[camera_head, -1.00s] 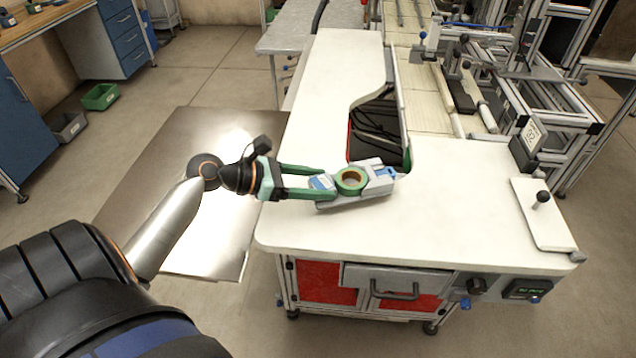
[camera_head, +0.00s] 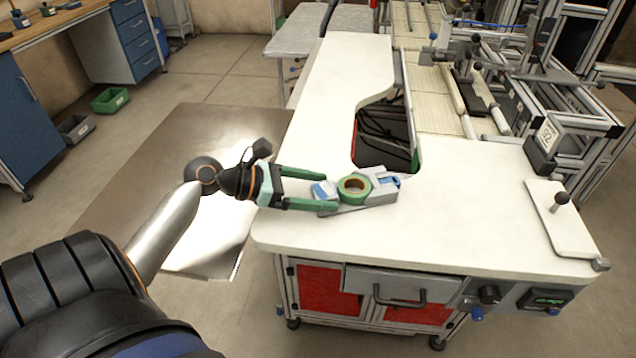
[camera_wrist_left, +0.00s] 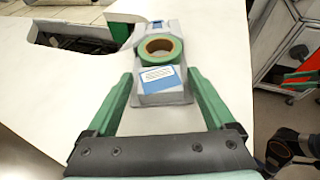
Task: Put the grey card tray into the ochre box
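A grey tray-like piece (camera_head: 382,199) lies on the white worktop. It has a blue-and-white card (camera_wrist_left: 158,79) at its near end, a green tape reel with a brown core (camera_head: 354,187) in the middle, and blue parts at its far end. I cannot tell whether the card end and the reel holder are one piece. My left gripper (camera_head: 330,190) is open. In the left wrist view its green fingers (camera_wrist_left: 160,76) stand on either side of the card end, with visible gaps. No ochre box shows.
The white worktop (camera_head: 450,215) is mostly clear around the grey piece. A dark recess with cables (camera_head: 385,140) opens behind it. A white plate with a knob (camera_head: 562,225) lies at the right edge. Metal frames and rails stand at the back right.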

